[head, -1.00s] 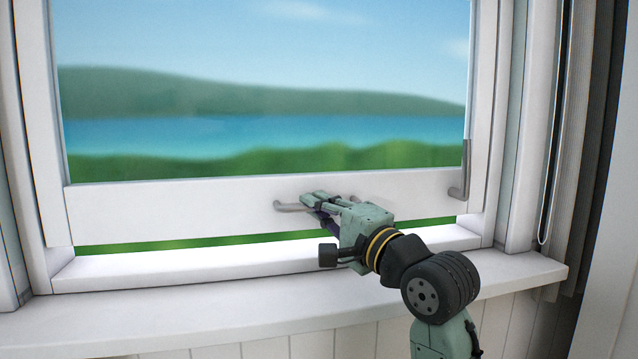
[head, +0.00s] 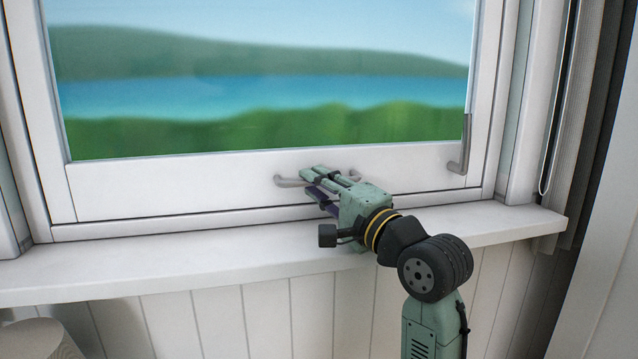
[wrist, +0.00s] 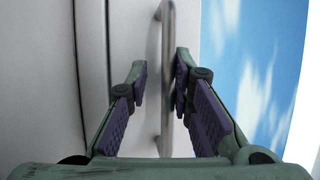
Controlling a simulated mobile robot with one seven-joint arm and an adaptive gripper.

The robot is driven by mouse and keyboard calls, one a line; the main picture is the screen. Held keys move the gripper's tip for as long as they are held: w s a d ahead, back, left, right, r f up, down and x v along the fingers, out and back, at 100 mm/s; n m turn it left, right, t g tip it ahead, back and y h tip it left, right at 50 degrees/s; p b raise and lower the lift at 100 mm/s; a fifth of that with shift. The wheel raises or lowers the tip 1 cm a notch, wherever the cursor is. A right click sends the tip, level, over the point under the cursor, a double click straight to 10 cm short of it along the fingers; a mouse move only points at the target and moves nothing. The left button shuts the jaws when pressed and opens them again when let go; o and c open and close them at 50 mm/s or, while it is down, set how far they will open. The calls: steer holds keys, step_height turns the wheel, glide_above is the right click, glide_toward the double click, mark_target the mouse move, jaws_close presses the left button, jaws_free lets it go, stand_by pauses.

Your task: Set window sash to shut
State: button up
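The white window sash (head: 160,188) fills the middle of the head view. Its bottom rail sits down against the frame, with no gap showing below it. A grey bar handle (head: 289,182) is on the rail; its middle is hidden behind my gripper (head: 315,182). In the wrist view the handle (wrist: 168,45) runs between the fingers of my gripper (wrist: 160,85). The fingers are apart, with a clear space on the left side of the bar. The right finger is close to the bar; I cannot tell whether it touches.
The white sill (head: 150,265) below the window is clear. A grey latch lever (head: 460,158) is on the right side of the sash. A dark curtain (head: 597,110) hangs at the right. A round beige object (head: 40,340) shows at the lower left.

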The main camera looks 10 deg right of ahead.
steer(key=shift+o, duration=0.8)
steer(key=shift+r, duration=0.1)
steer(key=v, duration=1.2)
